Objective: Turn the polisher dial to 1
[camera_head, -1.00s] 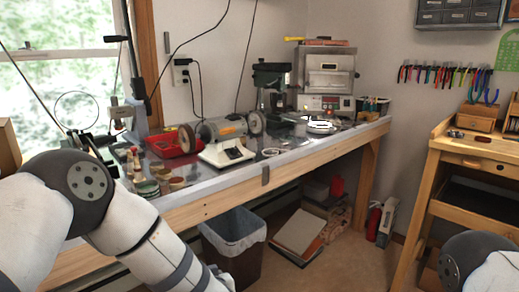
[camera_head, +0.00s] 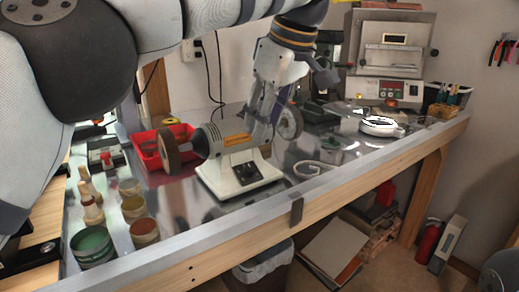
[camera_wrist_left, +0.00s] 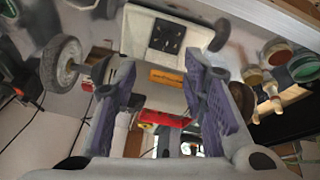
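The polisher has a white base (camera_head: 222,182), a grey motor with an orange label and a wheel at each end. A dark control panel (camera_head: 247,172) is on its sloped front; the dial cannot be made out clearly. In the left wrist view the polisher appears upside down, with its dark panel (camera_wrist_left: 167,37) at the top centre. My left gripper (camera_head: 264,125) points down over the right part of the motor. Its two fingers (camera_wrist_left: 160,80) are spread with nothing held, and the motor shows between them. Whether they touch it cannot be told. My right gripper is out of view.
A red bin (camera_head: 150,145) stands behind the polisher's left wheel (camera_head: 168,150). Several small jars, including a green one (camera_head: 92,246), stand at the bench's front left. A kiln (camera_head: 392,60) is at the back right. Bench space right of the polisher is fairly clear.

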